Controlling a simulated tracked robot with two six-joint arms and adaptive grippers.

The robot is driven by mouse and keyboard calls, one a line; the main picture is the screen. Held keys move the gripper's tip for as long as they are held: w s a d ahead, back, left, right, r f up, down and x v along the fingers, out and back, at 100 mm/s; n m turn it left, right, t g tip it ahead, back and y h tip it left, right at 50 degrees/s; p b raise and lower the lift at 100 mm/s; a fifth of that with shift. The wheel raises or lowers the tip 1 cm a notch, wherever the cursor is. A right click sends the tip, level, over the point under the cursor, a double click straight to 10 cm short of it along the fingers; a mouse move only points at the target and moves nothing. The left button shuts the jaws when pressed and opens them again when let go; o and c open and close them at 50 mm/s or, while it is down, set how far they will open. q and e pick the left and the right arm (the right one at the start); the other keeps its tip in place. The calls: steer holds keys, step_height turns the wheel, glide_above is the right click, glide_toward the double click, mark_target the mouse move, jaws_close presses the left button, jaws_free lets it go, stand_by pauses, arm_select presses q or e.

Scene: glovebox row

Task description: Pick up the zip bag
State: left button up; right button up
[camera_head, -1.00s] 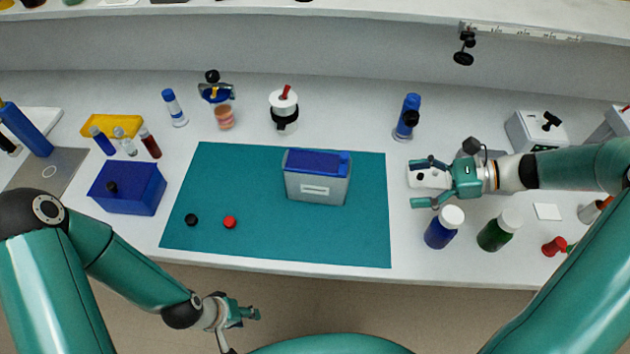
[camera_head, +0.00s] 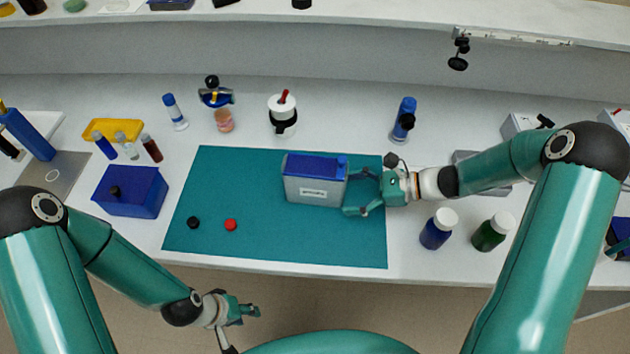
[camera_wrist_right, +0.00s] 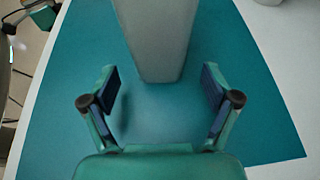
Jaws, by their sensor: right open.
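The zip bag (camera_head: 315,190) stands upright on the teal mat (camera_head: 270,240). It is grey with a blue top and a white label on its front. My right gripper (camera_head: 352,192) is open just to the right of the bag, its fingers pointing left at the bag's narrow side. In the right wrist view the bag's grey side (camera_wrist_right: 158,40) lies ahead of and between the two open fingers (camera_wrist_right: 161,92), with a gap on both sides. My left gripper (camera_head: 250,311) hangs low in front of the bench, empty; its finger opening is too small to judge.
Black (camera_head: 193,222) and red (camera_head: 230,225) caps lie on the mat's left part. A blue box (camera_head: 130,195) stands left of the mat. A blue bottle (camera_head: 437,230) and a green bottle (camera_head: 490,233) stand right of it. A white jar (camera_head: 282,112) stands behind it.

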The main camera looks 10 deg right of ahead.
mark_target(339, 193)
steer(key=shift+x, duration=1.6)
steer(key=shift+c, duration=0.3)
steer(key=c, duration=1.2)
steer(key=shift+r, duration=0.1)
